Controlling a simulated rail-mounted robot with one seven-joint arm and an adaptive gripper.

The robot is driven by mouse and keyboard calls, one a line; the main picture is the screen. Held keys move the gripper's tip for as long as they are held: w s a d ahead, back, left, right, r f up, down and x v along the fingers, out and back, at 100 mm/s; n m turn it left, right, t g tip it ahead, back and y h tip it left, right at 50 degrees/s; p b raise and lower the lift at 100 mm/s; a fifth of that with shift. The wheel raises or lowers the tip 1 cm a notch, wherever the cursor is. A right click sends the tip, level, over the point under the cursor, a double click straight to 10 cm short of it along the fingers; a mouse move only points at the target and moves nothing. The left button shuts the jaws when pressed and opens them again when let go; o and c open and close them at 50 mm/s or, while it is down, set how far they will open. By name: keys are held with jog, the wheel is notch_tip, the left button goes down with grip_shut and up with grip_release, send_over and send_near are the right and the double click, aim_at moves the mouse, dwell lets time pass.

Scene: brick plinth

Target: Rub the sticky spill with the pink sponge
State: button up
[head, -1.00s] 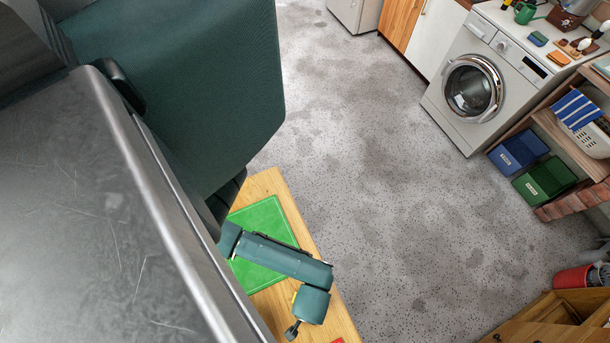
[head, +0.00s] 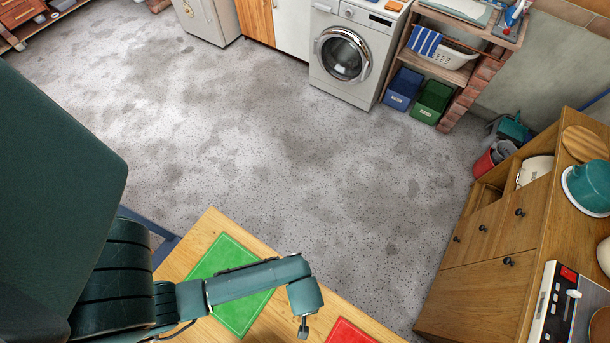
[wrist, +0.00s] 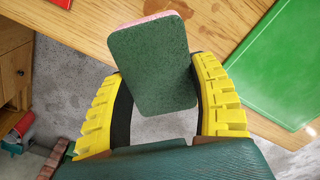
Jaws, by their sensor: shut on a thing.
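My gripper (wrist: 160,72) has yellow ribbed fingers and is shut on the pink sponge (wrist: 157,66). In the wrist view the sponge shows its dark green scouring face, with a thin pink edge along the top. It is held a little tilted, with floor and the wooden table edge behind it. In the head view the end of my arm (head: 303,326) is over the wooden table (head: 205,245), between the green and red mats; the sponge cannot be made out there. I see no sticky spill in either view.
A green mat (head: 232,290) and a partly cut-off red mat (head: 348,332) lie on the table. A wooden cabinet (head: 490,280) stands at the right, bearing a teal pot (head: 590,187). A washing machine (head: 345,50) stands at the back. The speckled floor (head: 280,140) between is clear.

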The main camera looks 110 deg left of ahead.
jog(key=shift+r+p, duration=0.8)
jog(key=shift+r, duration=0.25)
dwell(1.7)
